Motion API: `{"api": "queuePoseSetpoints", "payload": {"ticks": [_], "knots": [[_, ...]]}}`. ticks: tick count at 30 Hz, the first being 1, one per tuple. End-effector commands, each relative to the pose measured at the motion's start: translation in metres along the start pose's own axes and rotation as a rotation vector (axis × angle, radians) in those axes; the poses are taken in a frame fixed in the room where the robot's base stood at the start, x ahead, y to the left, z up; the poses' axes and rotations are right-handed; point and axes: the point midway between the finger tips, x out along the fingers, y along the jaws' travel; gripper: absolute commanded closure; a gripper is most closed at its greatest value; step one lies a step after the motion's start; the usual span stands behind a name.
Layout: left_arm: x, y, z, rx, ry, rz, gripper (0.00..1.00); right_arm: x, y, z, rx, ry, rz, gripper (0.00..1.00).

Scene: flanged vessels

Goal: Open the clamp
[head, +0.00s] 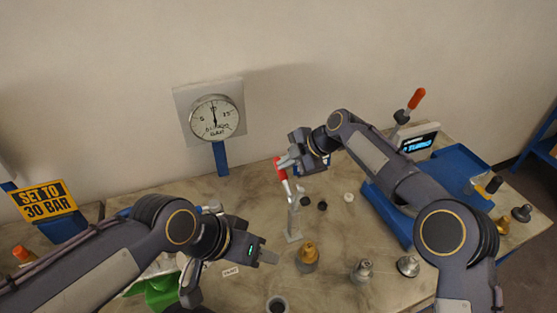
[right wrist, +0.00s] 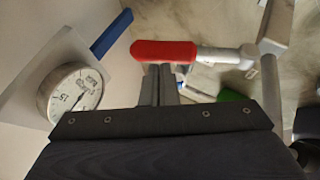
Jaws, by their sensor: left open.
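The clamp has a red handle (head: 280,168) and a light metal post (head: 293,222) standing on the table in the middle of the head view. In the right wrist view the red grip (right wrist: 165,51) lies sideways, with its metal lever running right to a pivot. My right gripper (head: 287,160) is at the handle; its two fingers (right wrist: 158,84) are close together, shut, with their tips at the grip's edge. I cannot tell whether they touch it. My left gripper (head: 268,257) is open and low over the table, left of the post's foot.
A gauge (head: 214,118) hangs on a panel behind. A brass fitting (head: 307,255) and several metal parts stand in front and right of the post. A blue tray (head: 463,170) and another orange-handled device (head: 415,99) are at right. A yellow sign (head: 44,201) is at left.

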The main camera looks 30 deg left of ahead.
Motion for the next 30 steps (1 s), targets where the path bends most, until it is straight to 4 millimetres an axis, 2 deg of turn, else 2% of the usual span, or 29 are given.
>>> {"api": "queuePoseSetpoints", "payload": {"ticks": [12, 30], "knots": [[0.002, -0.001, 0.001, 0.0, 0.0, 0.0, 0.55, 0.018, 0.004, 0.01, -0.001, 0.002, 0.003, 1.0], [0.002, -0.001, 0.001, 0.0, 0.0, 0.0, 0.55, 0.022, 0.004, 0.012, -0.002, 0.002, 0.002, 1.0]]}}
